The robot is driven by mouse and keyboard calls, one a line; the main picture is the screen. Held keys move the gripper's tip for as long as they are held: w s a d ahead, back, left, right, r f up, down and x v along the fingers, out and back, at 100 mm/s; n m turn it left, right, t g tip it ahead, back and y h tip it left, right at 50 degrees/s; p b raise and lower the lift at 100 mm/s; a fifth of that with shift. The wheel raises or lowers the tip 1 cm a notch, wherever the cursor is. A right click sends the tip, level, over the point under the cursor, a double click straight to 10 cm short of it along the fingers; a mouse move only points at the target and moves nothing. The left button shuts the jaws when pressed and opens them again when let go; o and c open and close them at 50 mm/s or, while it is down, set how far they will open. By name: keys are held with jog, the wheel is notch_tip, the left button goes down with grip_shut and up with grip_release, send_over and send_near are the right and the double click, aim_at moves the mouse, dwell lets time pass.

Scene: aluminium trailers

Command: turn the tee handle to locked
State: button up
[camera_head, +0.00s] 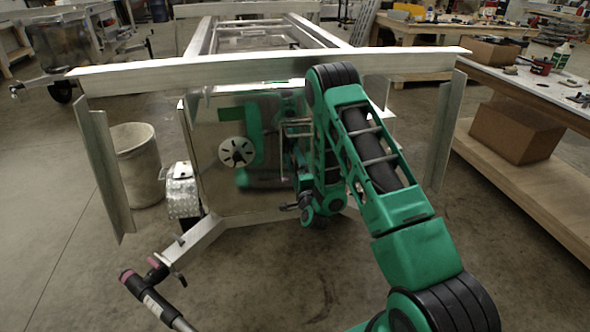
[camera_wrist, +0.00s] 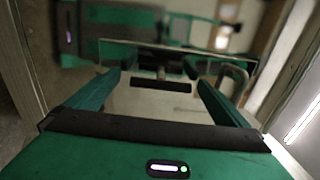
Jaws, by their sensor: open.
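A shiny metal panel (camera_head: 215,187) forms the front of the aluminium trailer and mirrors my arm. A dark, straight bar (camera_wrist: 160,86), apparently the crosspiece of the tee handle, lies level in the wrist view. My gripper (camera_wrist: 160,77) is open, its two green fingers standing left and right of this bar. I cannot tell whether either finger touches it. In the head view my own arm hides most of the gripper and the handle, so how the handle is set there cannot be made out.
A bent metal rod (camera_wrist: 239,76) stands close to the right finger. A round slotted plate (camera_head: 237,152) sits on the panel's left. An aluminium beam (camera_head: 250,70) crosses above, with an upright (camera_head: 104,165) at left. A bin (camera_head: 138,165) and a cluttered bench (camera_head: 530,85) flank the trailer.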

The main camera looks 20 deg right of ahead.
jog(key=s+a, duration=0.1)
jog(key=s, duration=0.8)
jog(key=shift+s+a, duration=0.2)
jog(key=shift+a, duration=0.2)
notch_tip(320, 180, up, 5)
jog(key=w+n+g+y, duration=0.3)
jog(key=n+g, duration=0.1)
jog(key=n, duration=0.2)
jog(key=s+d+r+n+g, duration=0.5)
jog(key=s+d+r, duration=0.1)
jog(key=s, duration=0.4)
jog(key=s+r+n+g, duration=0.1)
jog(key=s+r+g, duration=0.2)
jog(key=s, duration=0.8)
jog(key=s+d+r+n+g, duration=0.1)
jog(key=s+r, duration=0.3)
jog(key=s, duration=0.7)
jog(key=s+r+n+g, duration=0.1)
jog(key=s+r+g, duration=0.2)
jog(key=s, duration=0.9)
jog(key=shift+d+r+g+y, duration=0.15)
jog(key=shift+r+g+y, duration=0.15)
jog(key=shift+g, duration=0.5)
